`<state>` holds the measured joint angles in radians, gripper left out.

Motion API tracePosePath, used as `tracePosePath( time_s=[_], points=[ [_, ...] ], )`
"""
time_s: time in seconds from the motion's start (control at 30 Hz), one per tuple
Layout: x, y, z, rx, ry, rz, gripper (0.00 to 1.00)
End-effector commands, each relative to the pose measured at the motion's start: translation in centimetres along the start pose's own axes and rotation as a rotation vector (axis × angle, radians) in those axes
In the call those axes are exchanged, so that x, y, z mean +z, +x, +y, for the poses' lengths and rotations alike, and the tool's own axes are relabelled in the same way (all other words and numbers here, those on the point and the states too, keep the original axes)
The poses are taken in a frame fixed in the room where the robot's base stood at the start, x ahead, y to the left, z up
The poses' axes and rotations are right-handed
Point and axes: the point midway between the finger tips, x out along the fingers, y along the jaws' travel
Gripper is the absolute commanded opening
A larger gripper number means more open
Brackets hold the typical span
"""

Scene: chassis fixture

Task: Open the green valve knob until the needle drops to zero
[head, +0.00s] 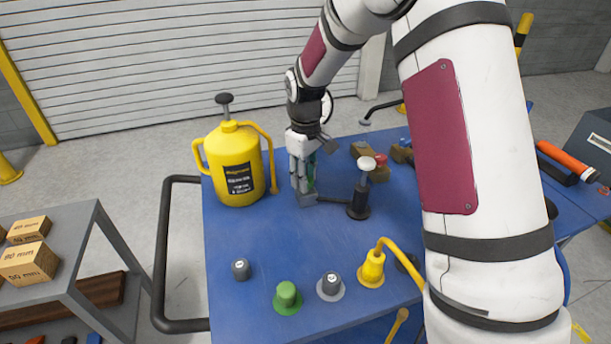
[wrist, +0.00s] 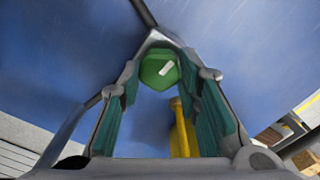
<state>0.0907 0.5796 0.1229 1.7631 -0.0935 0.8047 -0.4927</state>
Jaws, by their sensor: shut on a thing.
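The green valve knob (wrist: 158,70), with a white mark on its face, sits between my fingertips in the wrist view. My gripper (head: 304,196) points down over the blue bench and is shut on this knob. In the head view my fingers mostly hide the knob. I cannot make out a gauge face or needle in either view.
A yellow sprayer (head: 237,165) stands close left of my gripper on the blue bench (head: 240,235). Grey caps, a green cap (head: 287,298) and a yellow hooked fitting (head: 372,267) stand nearer the front. Brown blocks lie behind right. A dark rail (head: 162,250) edges the left side.

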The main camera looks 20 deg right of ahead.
Motion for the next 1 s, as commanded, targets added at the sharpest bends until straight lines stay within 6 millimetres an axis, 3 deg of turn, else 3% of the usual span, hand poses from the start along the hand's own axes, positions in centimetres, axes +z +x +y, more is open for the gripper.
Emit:
tracePosePath(
  time_s=[0.2, 0.23, 0.3, 0.33, 0.73, 1.0],
  points=[
    [-0.1, -0.1, 0.1, 0.002, 0.001, 0.003, 0.03],
    [-0.1, -0.1, 0.1, 0.002, 0.001, 0.003, 0.33],
    [-0.1, -0.1, 0.0, 0.001, 0.001, 0.002, 0.49],
    [-0.1, -0.1, 0.0, 0.001, 0.001, 0.002, 0.51],
    [-0.1, -0.7, 0.1, 0.001, 0.002, 0.002, 0.51],
    [-0.1, -5.6, 0.1, 0.003, 0.003, 0.005, 0.51]
  ],
)
